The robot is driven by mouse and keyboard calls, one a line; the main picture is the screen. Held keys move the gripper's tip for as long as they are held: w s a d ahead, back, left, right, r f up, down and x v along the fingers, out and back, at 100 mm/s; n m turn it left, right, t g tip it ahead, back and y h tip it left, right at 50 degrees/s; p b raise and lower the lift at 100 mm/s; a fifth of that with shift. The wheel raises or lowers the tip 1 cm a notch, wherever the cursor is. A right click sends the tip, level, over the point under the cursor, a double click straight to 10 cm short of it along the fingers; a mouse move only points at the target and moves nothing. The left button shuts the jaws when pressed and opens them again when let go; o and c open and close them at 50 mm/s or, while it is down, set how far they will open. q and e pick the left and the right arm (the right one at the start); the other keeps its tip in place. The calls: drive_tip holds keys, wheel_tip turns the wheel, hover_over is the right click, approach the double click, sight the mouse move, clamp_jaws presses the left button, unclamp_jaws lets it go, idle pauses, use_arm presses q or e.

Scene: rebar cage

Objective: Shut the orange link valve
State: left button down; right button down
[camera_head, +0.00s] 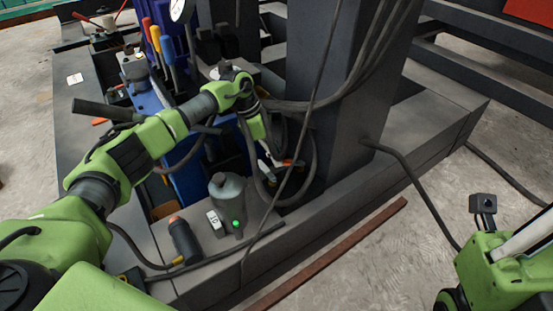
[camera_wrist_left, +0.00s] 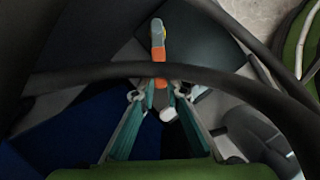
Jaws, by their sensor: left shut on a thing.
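The orange link valve (camera_head: 292,163) shows a small orange lever beside the dark column in the head view, low among the hoses. In the left wrist view the valve (camera_wrist_left: 158,52) has an orange part and a grey end, and its lower orange part lies between the fingertips. My left gripper (camera_head: 272,165) reaches down to it from the left and is shut on it; the fingers also show in the wrist view (camera_wrist_left: 165,96). A black hose crosses in front of the valve there and hides part of it. My right gripper's fingers are not visible.
Black hoses (camera_head: 312,150) loop around the column (camera_head: 335,100) close to my left gripper. Screwdrivers (camera_head: 168,50) stand behind. The floor at right is mostly clear.

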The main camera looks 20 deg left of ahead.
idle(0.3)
use_arm(q)
drive_tip(key=c, duration=2)
unclamp_jaws()
drive_tip(key=shift+c, duration=0.2)
wheel_tip(320, 180, up, 10)
